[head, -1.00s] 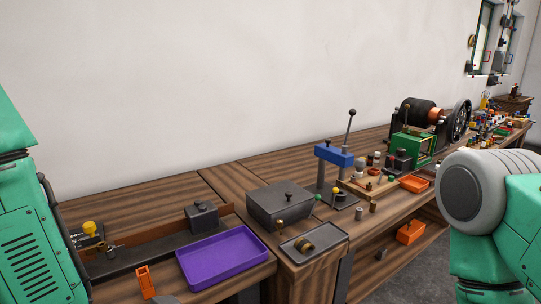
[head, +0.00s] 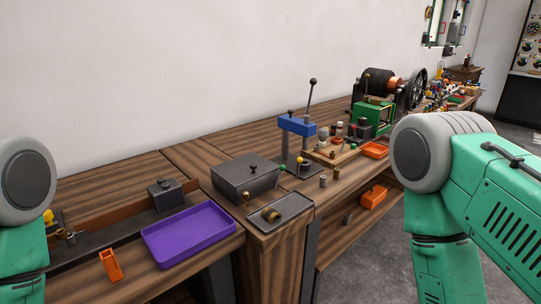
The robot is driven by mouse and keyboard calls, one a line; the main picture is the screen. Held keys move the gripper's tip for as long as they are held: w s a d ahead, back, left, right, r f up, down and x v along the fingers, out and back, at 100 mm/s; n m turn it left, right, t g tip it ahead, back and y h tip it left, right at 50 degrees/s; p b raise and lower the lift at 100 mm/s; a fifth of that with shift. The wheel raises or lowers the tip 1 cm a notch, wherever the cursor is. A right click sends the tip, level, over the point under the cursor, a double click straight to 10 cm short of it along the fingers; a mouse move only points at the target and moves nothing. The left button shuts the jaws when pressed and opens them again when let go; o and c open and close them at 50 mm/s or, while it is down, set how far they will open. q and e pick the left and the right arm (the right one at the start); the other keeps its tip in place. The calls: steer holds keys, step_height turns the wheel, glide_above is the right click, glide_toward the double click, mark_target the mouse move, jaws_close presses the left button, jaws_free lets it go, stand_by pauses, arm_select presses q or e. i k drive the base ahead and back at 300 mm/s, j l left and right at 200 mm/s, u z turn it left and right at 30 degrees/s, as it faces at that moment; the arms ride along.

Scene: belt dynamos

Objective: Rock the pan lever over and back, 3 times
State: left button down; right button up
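I cannot tell for sure which part is the pan lever. A grey lidded metal box (head: 244,182) stands on the bench in the middle of the head view, with a small dark knob on its lid. A short brass-coloured knob (head: 246,195) stands at its front and a green knob (head: 282,168) at its right side. Behind it to the right, a blue press (head: 296,125) has a tall lever (head: 310,96) with a black ball, leaning slightly right. Both my arms show at the picture's sides, but neither gripper is in view.
A purple tray (head: 190,236) and an orange holder (head: 110,264) lie at the left front. A small dark tray (head: 279,213) with a brass roll is in front of the box. A green machine (head: 374,115) with a large wheel stands farther right.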

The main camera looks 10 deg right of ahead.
mark_target(282, 167)
steer(key=u, duration=0.5)
steer(key=l+u, duration=0.15)
steer(key=u, duration=0.3)
steer(key=l+u, duration=0.1)
steer(key=u, duration=0.4)
steer(key=l+u, duration=0.1)
steer(key=u, duration=0.35)
steer(key=k+l+u, duration=0.2)
steer(key=l+u, duration=0.25)
steer(key=l, duration=0.15)
steer(key=k+l+u, duration=0.3)
steer(key=l+u, duration=0.15)
steer(key=k+l+u, duration=0.9)
steer(key=i+j, duration=0.05)
steer(key=i, duration=0.05)
